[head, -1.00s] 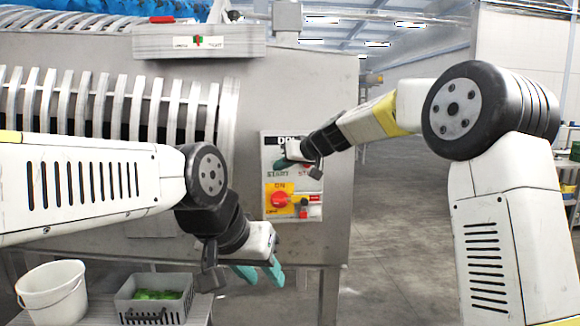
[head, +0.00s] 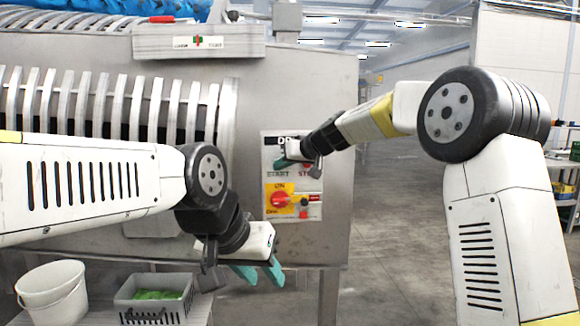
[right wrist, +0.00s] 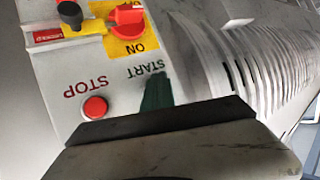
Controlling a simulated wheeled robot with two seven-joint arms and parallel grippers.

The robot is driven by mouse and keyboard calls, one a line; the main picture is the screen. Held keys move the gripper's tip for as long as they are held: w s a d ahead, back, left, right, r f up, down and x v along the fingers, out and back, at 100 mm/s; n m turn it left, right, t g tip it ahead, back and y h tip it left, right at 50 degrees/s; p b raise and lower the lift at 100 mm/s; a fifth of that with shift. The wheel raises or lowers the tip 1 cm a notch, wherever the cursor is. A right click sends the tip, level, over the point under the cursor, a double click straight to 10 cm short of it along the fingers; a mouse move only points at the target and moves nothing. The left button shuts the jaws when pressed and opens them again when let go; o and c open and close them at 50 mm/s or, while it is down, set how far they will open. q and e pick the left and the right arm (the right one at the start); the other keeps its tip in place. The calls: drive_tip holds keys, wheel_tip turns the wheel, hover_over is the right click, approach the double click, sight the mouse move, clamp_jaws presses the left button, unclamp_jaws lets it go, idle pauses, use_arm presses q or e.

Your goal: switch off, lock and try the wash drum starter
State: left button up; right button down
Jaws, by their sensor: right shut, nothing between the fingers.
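The starter panel (head: 313,183) is on the steel drum housing. Its red rotary handle (head: 280,200) sits on a yellow plate marked ON above; it also shows upside down in the right wrist view (right wrist: 127,15). A black knob (right wrist: 70,16) with a red part is beside it. The red STOP button (right wrist: 95,107) is bare. My right gripper (head: 282,160) is shut and empty in front of the panel's upper part. Its green finger (right wrist: 157,92) hides the START button; contact cannot be told. My left gripper (head: 259,273) is open and empty, below the panel.
A white bucket (head: 50,289) and a grey crate (head: 128,293) with greens stand on a bench at lower left. A grey box (head: 240,40) sits on the housing above. The floor right of the housing is clear.

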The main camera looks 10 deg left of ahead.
drive_tip(key=shift+s, duration=0.1)
drive_tip(key=shift+s+d, duration=0.2)
drive_tip(key=shift+s, duration=0.55)
drive_tip(key=s, duration=0.2)
drive_tip(key=s+d, duration=0.1)
drive_tip(key=s, duration=0.1)
drive_tip(key=shift+s+d, duration=0.2)
drive_tip(key=shift+s, duration=0.2)
idle(0.5)
